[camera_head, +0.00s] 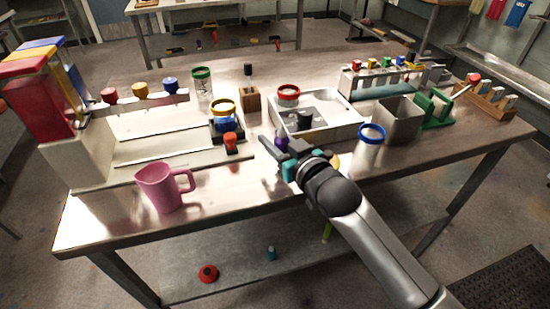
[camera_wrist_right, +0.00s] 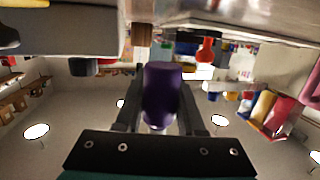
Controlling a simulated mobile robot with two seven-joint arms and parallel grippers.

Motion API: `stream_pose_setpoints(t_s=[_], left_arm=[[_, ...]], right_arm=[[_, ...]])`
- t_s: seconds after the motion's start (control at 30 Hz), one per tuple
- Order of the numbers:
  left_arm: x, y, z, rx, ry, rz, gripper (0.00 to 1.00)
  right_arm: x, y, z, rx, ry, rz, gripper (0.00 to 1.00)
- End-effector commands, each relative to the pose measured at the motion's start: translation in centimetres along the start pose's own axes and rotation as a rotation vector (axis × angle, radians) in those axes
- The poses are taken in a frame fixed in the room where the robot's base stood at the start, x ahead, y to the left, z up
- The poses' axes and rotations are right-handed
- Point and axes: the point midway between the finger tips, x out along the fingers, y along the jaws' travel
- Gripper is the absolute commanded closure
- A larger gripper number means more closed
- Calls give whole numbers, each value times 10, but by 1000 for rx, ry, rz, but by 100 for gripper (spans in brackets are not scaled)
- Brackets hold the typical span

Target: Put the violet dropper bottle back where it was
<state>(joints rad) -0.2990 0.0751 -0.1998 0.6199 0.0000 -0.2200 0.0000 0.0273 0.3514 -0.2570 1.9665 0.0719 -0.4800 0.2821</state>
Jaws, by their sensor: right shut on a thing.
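My right gripper (camera_head: 278,150) is shut on the violet dropper bottle (camera_head: 282,142) near the front edge of the table, in front of the white tray (camera_head: 350,132). The fingers and hand hide much of the bottle in the head view. In the right wrist view the bottle (camera_wrist_right: 161,95) sits between the two fingers, with the tabletop along the upper edge of that picture. I cannot tell whether the bottle touches the table. My left gripper is not in view.
A red-topped bottle (camera_head: 231,143) and a yellow-ringed jar (camera_head: 223,112) stand left of the gripper. A pink mug (camera_head: 160,188) is at the front left. A blue-ringed jar (camera_head: 371,141) and a grey square bin (camera_head: 399,122) stand to the right. A wooden block (camera_head: 250,99) is behind.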

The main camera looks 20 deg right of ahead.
Motion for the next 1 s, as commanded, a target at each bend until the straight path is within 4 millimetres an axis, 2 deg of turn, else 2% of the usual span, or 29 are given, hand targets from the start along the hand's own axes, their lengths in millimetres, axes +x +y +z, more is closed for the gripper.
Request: stream_pose_setpoints(t_s=[0.33, 0.53, 0.73, 0.77, 1.0], left_arm=[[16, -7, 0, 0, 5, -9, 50], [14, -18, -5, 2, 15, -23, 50], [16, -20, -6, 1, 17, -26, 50], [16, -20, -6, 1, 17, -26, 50], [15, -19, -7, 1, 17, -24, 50]], right_arm=[[6, 0, 43, 1, -2, -1, 100], [6, 0, 42, 0, 0, -1, 100], [7, 0, 46, 1, 0, -1, 100], [7, 0, 46, 0, 0, -1, 59], [7, 0, 46, 0, 0, 0, 32]])
